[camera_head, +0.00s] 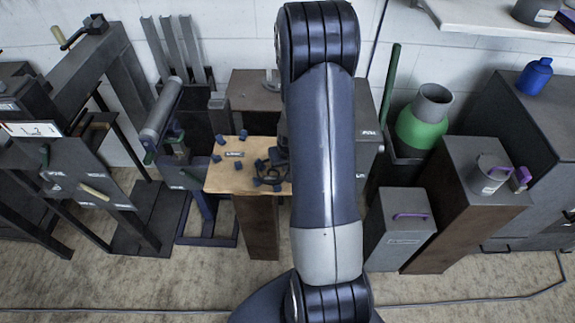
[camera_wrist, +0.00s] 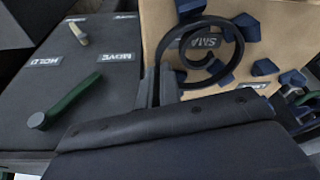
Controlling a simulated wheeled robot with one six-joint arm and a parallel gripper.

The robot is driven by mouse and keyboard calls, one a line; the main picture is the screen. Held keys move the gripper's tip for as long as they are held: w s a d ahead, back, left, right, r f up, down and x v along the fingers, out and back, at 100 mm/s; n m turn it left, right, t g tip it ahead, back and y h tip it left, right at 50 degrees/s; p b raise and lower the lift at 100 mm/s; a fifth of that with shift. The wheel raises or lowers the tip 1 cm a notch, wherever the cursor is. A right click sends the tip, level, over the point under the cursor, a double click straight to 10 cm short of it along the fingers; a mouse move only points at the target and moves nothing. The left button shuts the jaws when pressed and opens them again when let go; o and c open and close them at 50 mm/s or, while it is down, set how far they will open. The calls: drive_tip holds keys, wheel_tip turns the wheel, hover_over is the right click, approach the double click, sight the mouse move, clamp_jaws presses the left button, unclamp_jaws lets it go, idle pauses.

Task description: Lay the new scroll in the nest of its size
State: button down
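The dark spiral scroll (camera_wrist: 238,55) is over the tan board (camera_wrist: 265,12) in the wrist view, with its coil around a label (camera_wrist: 208,43) reading "SMA", the rest hidden. Several blue pegs (camera_wrist: 226,76) stand inside and around the coil. I cannot tell whether the scroll rests on the board. In the head view the scroll (camera_head: 268,177) is at the right of the wooden top (camera_head: 222,183), partly behind my arm. My gripper (camera_wrist: 160,86) has its slim dark fingers close together at the scroll's outer left end, apparently shut on it.
Another labelled peg group (camera_head: 234,154) is left of the scroll. In the wrist view, a dark panel (camera_wrist: 60,65) has a green lever (camera_wrist: 65,102) and a tan lever (camera_wrist: 78,33) beside "HOLD" and "MOVE" labels. A grey roller stand (camera_head: 163,110) stands left of the pedestal.

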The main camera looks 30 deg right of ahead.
drive_tip(key=shift+f+b, duration=0.25)
drive_tip(key=shift+b, duration=0.1)
idle(0.6)
drive_tip(key=c, duration=1.5)
unclamp_jaws()
drive_tip(key=shift+c, duration=0.2)
drive_tip(key=shift+r, duration=0.1)
drive_tip(key=d+v, duration=0.1)
drive_tip(key=v, duration=0.9)
drive_tip(key=shift+a+r, duration=0.3)
drive_tip(key=shift+a, duration=0.2)
drive_tip(key=shift+s+f, duration=0.1)
drive_tip(key=x, duration=1)
drive_tip(key=shift+f, duration=0.25)
drive_tip(key=shift+r, duration=0.1)
